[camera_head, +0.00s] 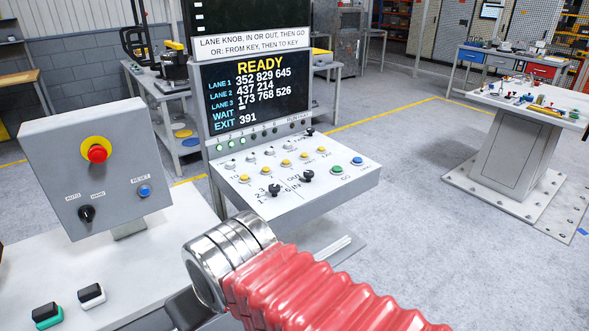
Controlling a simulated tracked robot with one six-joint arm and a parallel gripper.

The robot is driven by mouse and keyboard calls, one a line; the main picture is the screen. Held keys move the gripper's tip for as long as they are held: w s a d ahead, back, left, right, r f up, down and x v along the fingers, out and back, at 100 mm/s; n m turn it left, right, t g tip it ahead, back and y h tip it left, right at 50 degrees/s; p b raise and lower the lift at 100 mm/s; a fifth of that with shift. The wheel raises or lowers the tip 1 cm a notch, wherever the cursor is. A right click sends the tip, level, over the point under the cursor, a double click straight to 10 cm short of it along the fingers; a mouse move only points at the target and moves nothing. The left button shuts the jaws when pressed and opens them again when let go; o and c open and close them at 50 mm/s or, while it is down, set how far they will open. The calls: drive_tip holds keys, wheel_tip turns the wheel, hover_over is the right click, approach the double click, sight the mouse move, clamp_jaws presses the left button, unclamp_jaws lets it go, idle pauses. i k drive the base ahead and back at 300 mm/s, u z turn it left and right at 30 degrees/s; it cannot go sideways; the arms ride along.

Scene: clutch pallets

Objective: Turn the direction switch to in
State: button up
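The direction switch (307,177) is a small black knob on the sloping white control panel (345,187), beside the printed words OUT and IN. I cannot tell which word it points to. To its left is a similar black lane knob (275,189) with the numbers 1, 2, 3 beside it. My arm's silver joint and red ribbed sleeve cross the bottom of the view, in front of the panel and apart from the switch. My gripper does not show in this view.
A screen (255,95) above reads READY. A grey box (93,165) with a red emergency button (97,153) stands left. A table (520,103) stands right; floor between is clear.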

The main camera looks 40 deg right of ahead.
sight(308, 174)
drive_tip(key=u, duration=2)
drive_tip(key=k, duration=1.3)
drive_tip(key=z, duration=1.5)
